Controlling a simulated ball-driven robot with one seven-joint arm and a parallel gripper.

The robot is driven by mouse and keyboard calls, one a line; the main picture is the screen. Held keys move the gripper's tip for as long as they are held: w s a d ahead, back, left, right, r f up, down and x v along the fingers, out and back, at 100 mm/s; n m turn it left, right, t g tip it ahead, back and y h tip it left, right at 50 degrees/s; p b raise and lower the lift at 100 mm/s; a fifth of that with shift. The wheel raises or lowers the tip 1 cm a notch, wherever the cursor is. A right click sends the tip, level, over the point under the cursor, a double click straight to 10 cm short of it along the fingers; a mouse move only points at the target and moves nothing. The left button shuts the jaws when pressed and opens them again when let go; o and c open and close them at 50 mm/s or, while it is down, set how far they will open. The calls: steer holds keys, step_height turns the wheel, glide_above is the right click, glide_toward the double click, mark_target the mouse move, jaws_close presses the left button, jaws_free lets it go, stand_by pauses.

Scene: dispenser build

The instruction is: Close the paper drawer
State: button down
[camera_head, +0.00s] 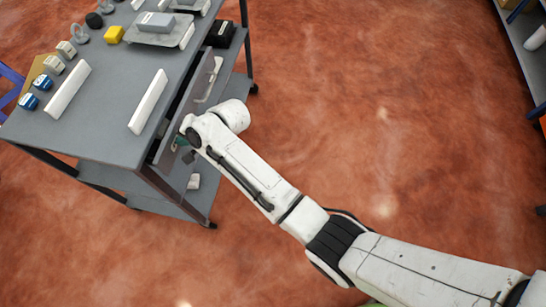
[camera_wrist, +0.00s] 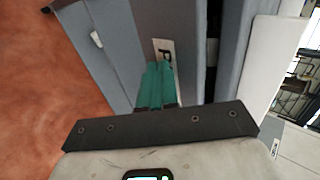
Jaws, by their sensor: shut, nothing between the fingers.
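The paper drawer (camera_head: 202,88) is under the top of the grey cart. Its long front stands a little out from the tabletop edge, with a dark gap between them in the head view. A pale handle (camera_head: 211,78) is on the front. In the wrist view, my gripper (camera_wrist: 157,66) has its teal fingers shut together and empty. The fingertips are at a small pale plate with a black mark (camera_wrist: 166,50) on a grey panel, apparently the drawer front; I cannot tell if they touch it. In the head view my arm mostly hides the gripper.
A lower shelf (camera_head: 165,208) holds a small white object. The reddish floor to the right is clear.

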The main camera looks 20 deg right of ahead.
mark_target(174, 136)
steer(key=shift+w+a+f+b, duration=0.1)
steer(key=shift+w+a+b, duration=0.15)
steer(key=shift+w+a, duration=0.35)
steer(key=shift+w+a+b, duration=0.25)
steer(key=shift+w+a, duration=0.1)
steer(key=shift+a, duration=0.3)
steer(key=shift+w+a+r, duration=0.1)
steer(key=shift+a+r, duration=0.05)
steer(key=shift+r, duration=0.05)
steer(key=shift+a+r, duration=0.1)
steer(key=shift+d, duration=0.2)
steer(key=s+d+r+p, duration=0.2)
steer(key=s+d+r, duration=0.4)
steer(key=d, duration=0.3)
steer(key=shift+s+d+r, duration=0.15)
steer(key=shift+s, duration=0.3)
